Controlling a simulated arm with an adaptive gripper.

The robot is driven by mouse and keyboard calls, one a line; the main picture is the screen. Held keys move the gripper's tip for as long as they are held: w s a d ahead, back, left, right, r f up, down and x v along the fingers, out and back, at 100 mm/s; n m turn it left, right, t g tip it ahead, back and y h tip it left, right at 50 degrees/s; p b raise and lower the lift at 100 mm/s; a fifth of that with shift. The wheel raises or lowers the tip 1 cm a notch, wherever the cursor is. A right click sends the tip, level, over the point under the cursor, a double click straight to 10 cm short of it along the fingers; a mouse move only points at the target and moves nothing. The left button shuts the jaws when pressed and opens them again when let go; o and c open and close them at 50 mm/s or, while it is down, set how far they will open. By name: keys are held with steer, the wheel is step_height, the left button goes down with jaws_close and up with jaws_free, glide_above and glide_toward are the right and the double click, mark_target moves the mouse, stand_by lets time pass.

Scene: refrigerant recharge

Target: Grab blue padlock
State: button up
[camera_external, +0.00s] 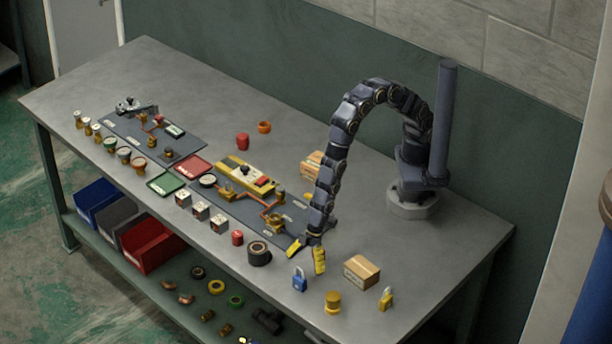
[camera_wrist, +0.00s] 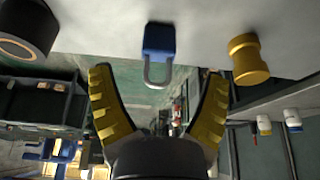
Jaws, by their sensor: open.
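The blue padlock (camera_external: 299,280) stands on the grey table near its front edge, with its silver shackle up. In the wrist view the blue padlock (camera_wrist: 159,42) is at the top middle, its shackle pointing down in the picture. The yellow fingers are spread wide. In the wrist view my gripper (camera_wrist: 160,100) is open and empty, with the padlock beyond and between the fingertips.
A yellow spool-shaped part (camera_external: 333,302) stands right of the padlock. A cardboard box (camera_external: 362,271) and a yellow padlock (camera_external: 386,299) are further right. A dark roll (camera_external: 259,253) and a red cylinder (camera_external: 237,238) stand to the left. The table's front edge is close.

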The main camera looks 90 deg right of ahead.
mark_target(300, 277)
steer(key=shift+x, duration=2.6)
steer(key=shift+w, duration=0.1)
steer(key=c, duration=1.2)
